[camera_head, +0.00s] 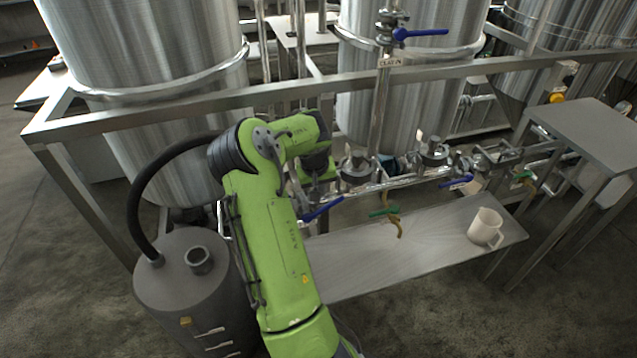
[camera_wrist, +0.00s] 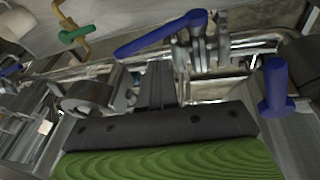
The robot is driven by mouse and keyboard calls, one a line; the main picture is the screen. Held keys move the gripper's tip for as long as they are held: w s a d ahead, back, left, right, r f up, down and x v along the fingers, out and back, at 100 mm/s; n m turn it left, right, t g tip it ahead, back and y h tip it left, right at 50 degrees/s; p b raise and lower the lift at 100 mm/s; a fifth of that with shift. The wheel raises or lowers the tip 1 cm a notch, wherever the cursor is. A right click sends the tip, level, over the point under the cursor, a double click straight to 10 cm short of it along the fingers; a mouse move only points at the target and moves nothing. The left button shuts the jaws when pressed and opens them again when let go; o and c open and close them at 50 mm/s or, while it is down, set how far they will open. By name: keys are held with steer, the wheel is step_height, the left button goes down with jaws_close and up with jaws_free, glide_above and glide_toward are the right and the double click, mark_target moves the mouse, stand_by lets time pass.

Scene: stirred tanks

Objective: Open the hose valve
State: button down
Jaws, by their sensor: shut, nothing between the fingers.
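A blue lever handle (camera_head: 322,209) sits on the pipework just right of my arm, above the bench. In the wrist view a long blue lever (camera_wrist: 160,35) slants across just beyond my gripper (camera_wrist: 155,75). Its fingers are shut with nothing between them, and I see no clear contact with the lever. A second blue handle (camera_wrist: 275,85) stands at the right. A green valve handle (camera_head: 383,211) is on a brass tap over the bench, and it also shows in the wrist view (camera_wrist: 75,33). I cannot tell which handle is the hose valve. My arm hides my gripper in the head view.
A grey canister (camera_head: 180,285) with a black hose (camera_head: 140,195) stands at left; the hose's far end is hidden. A steel rail (camera_head: 400,75) crosses before the tanks. A white mug (camera_head: 485,226) stands on the bench (camera_head: 440,228). More blue and green handles are at right.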

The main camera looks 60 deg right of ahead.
mark_target(336, 201)
steer(key=f, duration=0.1)
steer(key=s+f, duration=0.1)
steer(key=f+b, duration=0.1)
steer(key=shift+s+d+f, duration=0.2)
steer(key=shift+s+d, duration=0.15)
steer(key=shift+s, duration=0.05)
steer(key=s+d+f, duration=0.1)
steer(key=s+d+f+b, duration=0.1)
steer(key=f, duration=0.1)
steer(key=shift+w, duration=0.1)
steer(key=shift+r, duration=0.15)
steer(key=p+v, duration=0.4)
steer(key=v, duration=1.1)
steer(key=shift+a+r, duration=0.2)
steer(key=shift+r, duration=0.05)
